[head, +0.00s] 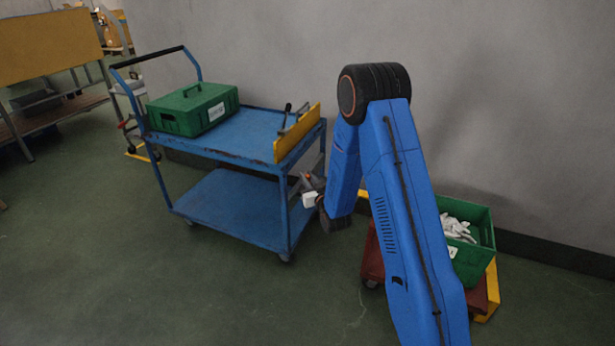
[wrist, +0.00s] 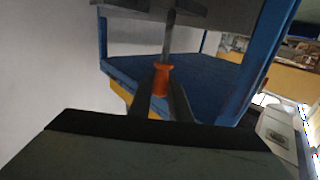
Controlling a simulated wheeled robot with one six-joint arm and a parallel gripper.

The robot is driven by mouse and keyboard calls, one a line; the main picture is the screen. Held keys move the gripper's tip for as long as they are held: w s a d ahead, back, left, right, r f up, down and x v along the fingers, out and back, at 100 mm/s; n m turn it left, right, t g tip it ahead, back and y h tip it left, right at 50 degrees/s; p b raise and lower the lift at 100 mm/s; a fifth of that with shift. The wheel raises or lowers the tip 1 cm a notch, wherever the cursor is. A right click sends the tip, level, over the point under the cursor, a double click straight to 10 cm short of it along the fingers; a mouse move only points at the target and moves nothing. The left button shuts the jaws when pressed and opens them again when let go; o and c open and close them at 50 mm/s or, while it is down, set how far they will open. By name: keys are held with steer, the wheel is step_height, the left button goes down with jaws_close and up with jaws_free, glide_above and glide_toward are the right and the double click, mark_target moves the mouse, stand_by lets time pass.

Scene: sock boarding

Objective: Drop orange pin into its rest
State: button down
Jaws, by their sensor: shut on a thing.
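An orange pin (wrist: 162,80) with a grey shaft shows in the wrist view. My gripper (wrist: 162,92) is shut on its orange part, with one dark finger on each side. The shaft runs up in the picture toward a dark grey surface at the top edge; I cannot tell whether it touches it. In the head view my gripper (head: 308,182) is beside the right end of the blue cart, below the yellow plate (head: 297,132). The pin is too small to make out there. I cannot identify its rest in either view.
The blue cart (head: 230,135) carries a green case (head: 194,108) and a dark lever-like fitting (head: 292,118) by the yellow plate. Its lower shelf (head: 232,210) is bare. A green crate (head: 470,255) with pale items stands at the right. The floor at front left is clear.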

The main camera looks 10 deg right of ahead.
steer(key=shift+f, duration=2.85)
steer(key=shift+f, duration=0.1)
steer(key=c, duration=1.6)
jaws_free()
steer(key=shift+o, duration=0.2)
